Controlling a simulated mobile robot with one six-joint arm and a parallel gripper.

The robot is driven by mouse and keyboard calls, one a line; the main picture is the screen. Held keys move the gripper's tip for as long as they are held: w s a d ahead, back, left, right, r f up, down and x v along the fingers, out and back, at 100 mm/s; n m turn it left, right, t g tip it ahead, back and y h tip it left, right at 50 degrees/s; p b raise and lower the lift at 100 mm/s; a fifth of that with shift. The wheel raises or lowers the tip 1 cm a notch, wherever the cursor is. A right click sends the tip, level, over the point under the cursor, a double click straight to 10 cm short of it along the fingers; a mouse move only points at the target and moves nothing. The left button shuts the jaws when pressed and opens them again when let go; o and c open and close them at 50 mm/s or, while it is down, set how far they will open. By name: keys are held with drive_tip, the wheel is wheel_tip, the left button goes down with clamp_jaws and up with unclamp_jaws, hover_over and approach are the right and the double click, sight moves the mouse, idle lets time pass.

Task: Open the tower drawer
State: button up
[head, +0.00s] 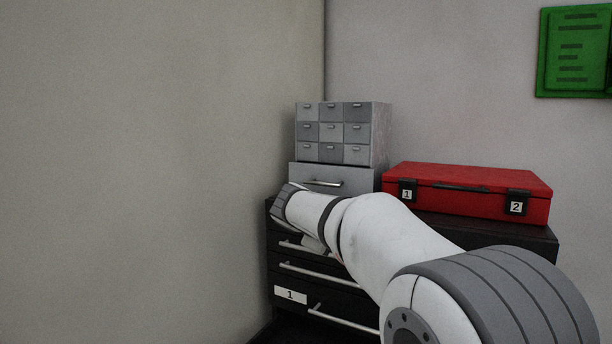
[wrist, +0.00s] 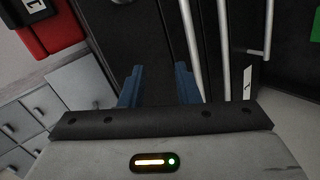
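The tower (head: 340,135) is a grey block of small drawers in the corner, above a wider grey drawer (head: 316,175) with one silver bar handle (head: 323,183). This drawer looks shut, and which drawer the task means is not marked. My gripper (wrist: 158,76) shows two blue fingers standing apart with nothing between them. They are in front of the dark cabinet's face. In the head view my arm hides the fingers, and its wrist is just below the grey drawer. Grey drawer fronts (wrist: 28,115) show at left in the wrist view.
A black cabinet (head: 285,228) with long bar handles (head: 315,272) stands under the tower. A red case (head: 470,190) labelled 1 and 2 lies on top, right of the tower. A wall closes off the left side. A green board (head: 575,50) hangs at upper right.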

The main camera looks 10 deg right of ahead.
sight(321, 184)
drive_tip(key=w+a+r+n+t+h+p, duration=0.1)
drive_tip(key=w+a+r+n+t+h, duration=0.25)
drive_tip(key=w+r, duration=0.6)
drive_tip(key=shift+m+t+y, duration=0.25)
drive_tip(key=shift+m+y, duration=0.1)
drive_tip(key=shift+y, duration=0.5)
drive_tip(key=w+p, duration=0.1)
drive_tip(key=w, duration=0.1)
drive_tip(key=w+d, duration=0.1)
drive_tip(key=w, duration=0.1)
drive_tip(key=w+d+f+p, duration=0.1)
drive_tip(key=w, duration=0.1)
drive_tip(key=shift+w+f+p, duration=0.1)
drive_tip(key=shift+w+p, duration=0.05)
drive_tip(key=shift+p, duration=0.2)
drive_tip(key=shift+w+d+f, duration=0.2)
drive_tip(key=shift+w+d, duration=0.1)
drive_tip(key=shift+c, duration=0.2)
clamp_jaws()
